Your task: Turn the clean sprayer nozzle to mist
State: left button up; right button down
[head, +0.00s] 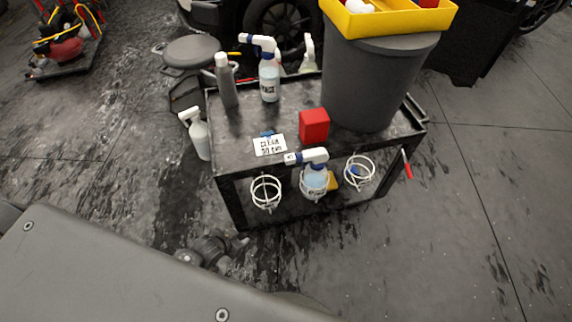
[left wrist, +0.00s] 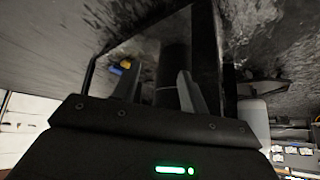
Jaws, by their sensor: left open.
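Two alike sprayers with blue liquid and white-and-blue heads show in the head view. One sprayer (head: 314,178) hangs in a white wire ring on the cart's front, its nozzle (head: 291,158) pointing left. The other sprayer (head: 269,82) stands upright on the cart top. I cannot tell which is the clean one; the labels and nozzle settings are too small to read. My left gripper (head: 241,243) is low in front of the cart, apart from both sprayers. In the left wrist view its fingers (left wrist: 160,88) are open with nothing held. My right gripper is out of view.
The black cart (head: 240,125) carries a grey bottle (head: 226,80), a red box (head: 314,125), a printed card (head: 270,145) and a large grey bin (head: 375,85). Empty wire rings (head: 266,192) flank the hanging sprayer. A white sprayer (head: 198,135) is at the cart's left side. Floor at right is clear.

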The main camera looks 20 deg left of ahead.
pick_arm(q)
jog(key=w+d+r+t+h, duration=0.1)
jog(key=w+r, duration=0.1)
jog(key=r, duration=0.4)
jog(key=w+d+r+m+t+h+b, duration=0.1)
jog(key=w+d+r, duration=0.1)
jog(key=r, duration=0.4)
jog(key=w+d+r+m+t+b, duration=0.1)
jog(key=w+r, duration=0.3)
jog(key=r, duration=0.2)
jog(key=shift+d+r+t+h, duration=0.1)
jog(key=shift+d+t+h, duration=0.1)
jog(key=shift+t+h, duration=0.2)
jog(key=w+r+m+t+h, duration=0.1)
jog(key=w+r+m+h, duration=0.2)
jog(key=w+r+h, duration=0.15)
jog(key=m+g+h, duration=0.2)
jog(key=m+h, duration=0.1)
jog(key=h, duration=0.4)
send_near(290, 159)
jog(key=x, duration=0.8)
jog(key=shift+w+f+p, duration=0.3)
jog(key=shift+w+f, duration=0.3)
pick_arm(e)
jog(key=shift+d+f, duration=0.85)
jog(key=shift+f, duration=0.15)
pick_arm(q)
jog(key=shift+d+y, duration=0.1)
jog(key=shift+y, duration=0.15)
